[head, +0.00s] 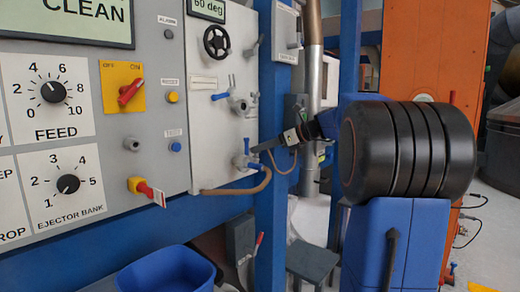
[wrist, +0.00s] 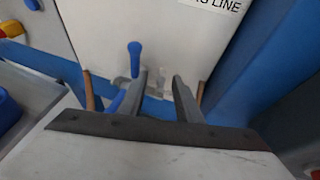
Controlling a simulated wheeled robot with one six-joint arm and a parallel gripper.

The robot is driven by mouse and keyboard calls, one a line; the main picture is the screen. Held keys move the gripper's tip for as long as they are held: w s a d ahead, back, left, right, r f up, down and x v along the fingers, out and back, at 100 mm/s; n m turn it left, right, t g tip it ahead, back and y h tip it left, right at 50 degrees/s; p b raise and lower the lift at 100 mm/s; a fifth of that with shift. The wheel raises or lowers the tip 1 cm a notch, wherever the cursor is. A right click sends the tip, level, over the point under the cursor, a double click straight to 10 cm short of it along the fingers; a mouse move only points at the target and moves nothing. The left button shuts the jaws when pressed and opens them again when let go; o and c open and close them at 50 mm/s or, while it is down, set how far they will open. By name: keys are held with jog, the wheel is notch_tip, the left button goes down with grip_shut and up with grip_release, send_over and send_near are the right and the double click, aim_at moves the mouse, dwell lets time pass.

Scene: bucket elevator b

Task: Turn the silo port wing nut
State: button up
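No part can be clearly picked out as the silo port wing nut. In the head view, a pale fitting with a blue handle (head: 246,161) sits low on the white panel (head: 206,140). My gripper (head: 254,149) is close beside it, reaching in from the right. In the wrist view my gripper (wrist: 160,76) has its two fingers apart, with nothing visibly held between them. A blue lever (wrist: 135,58) stands just left of the left finger. The fingers and gripper body hide part of the fittings. Contact cannot be told.
Higher on the panel are a black handwheel (head: 216,41) and another blue-handled fitting (head: 221,96). A brown hose (head: 240,189) runs below. A blue post (head: 271,110) stands right of the panel. A blue bin (head: 167,272) is below.

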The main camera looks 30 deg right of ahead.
jog(key=v, duration=1.6)
jog(key=shift+s+r, duration=0.15)
jog(key=shift+r, duration=0.05)
jog(key=shift+c, duration=0.8)
notch_tip(320, 180, down, 8)
jog(key=t+y, duration=0.3)
jog(key=t, duration=0.1)
jog(key=x, duration=1.8)
jog(key=shift+w+d+f, duration=0.2)
jog(key=shift+f, duration=0.05)
grip_shut()
